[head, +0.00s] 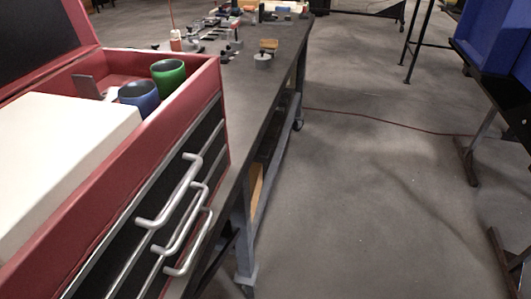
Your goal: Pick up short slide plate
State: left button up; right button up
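Neither of my grippers shows in the head view. I cannot make out for certain which object is the short slide plate. Several small grey and dark metal parts (230,47) lie on the far part of the long dark workbench (262,97), too small to tell apart. A grey round part (263,57) with a brown block (269,44) beside it stands near the bench's right edge.
A red tool chest (215,85) with silver drawer handles stands on the near bench. It holds a green cup (168,77), a blue cup (139,97) and a white box (60,140). Blue bins (490,50) stand at the right. Grey floor (370,180) between is open, crossed by a red cable (400,125).

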aim_at(264, 152)
jog(key=i+l, duration=0.1)
jog(key=l, duration=0.2)
jog(key=i+l+z, duration=0.1)
jog(key=l, duration=0.15)
jog(key=i+l+z, duration=0.35)
jog(key=i+l, duration=0.2)
jog(key=i+l+z, duration=0.35)
jog(key=i, duration=0.25)
jog(key=i+l+u, duration=0.1)
jog(key=i+u, duration=0.15)
jog(key=i, duration=0.3)
jog(key=i+l+u, duration=0.2)
jog(key=i, duration=0.3)
jog(key=i+u, duration=0.25)
jog(key=u, duration=0.15)
jog(key=i+u, duration=0.35)
jog(key=i+l+u, duration=0.15)
jog(key=u, duration=0.25)
jog(key=i+l+u, duration=0.2)
jog(key=u, duration=0.2)
jog(key=i+l+u, duration=0.25)
jog(key=u, duration=0.15)
jog(key=i+l+u, duration=0.2)
jog(key=l+u, duration=0.2)
jog(key=i+l+u, duration=0.1)
jog(key=l+u, duration=0.3)
jog(key=i+l+u, duration=0.1)
jog(key=l, duration=0.45)
jog(key=i+j+u, duration=0.05)
